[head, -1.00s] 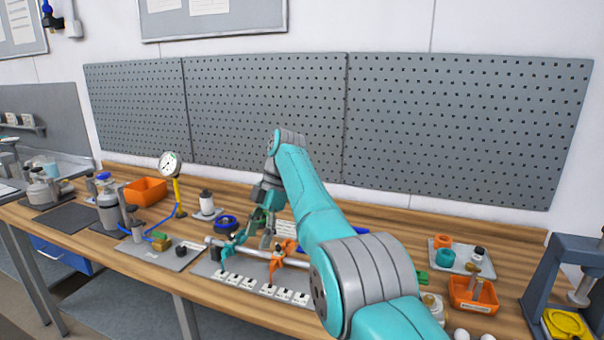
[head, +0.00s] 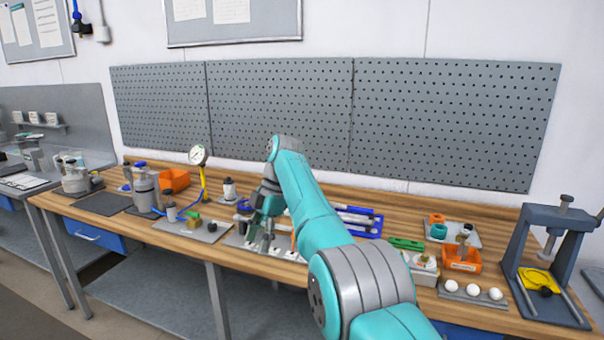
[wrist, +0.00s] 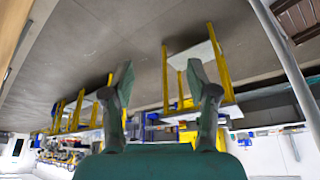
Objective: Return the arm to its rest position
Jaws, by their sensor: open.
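My teal and grey arm (head: 315,215) reaches across the front of the wooden bench in the head view. My gripper (head: 261,238) appears in front of the grey plate with white labelled blocks and hides much of it. In the wrist view my gripper (wrist: 159,78) has its two fingers wide apart with nothing between them. That view is upside down, with the floor (wrist: 100,45) at the top and yellow posts beyond the fingers, so it faces out across the room.
A dark press (head: 548,262) stands at the right end of the bench. An orange bin (head: 462,258) and a rack with white balls (head: 472,293) lie right of my arm. A gauge (head: 199,155) rises on the left. A perforated panel (head: 280,115) backs the bench.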

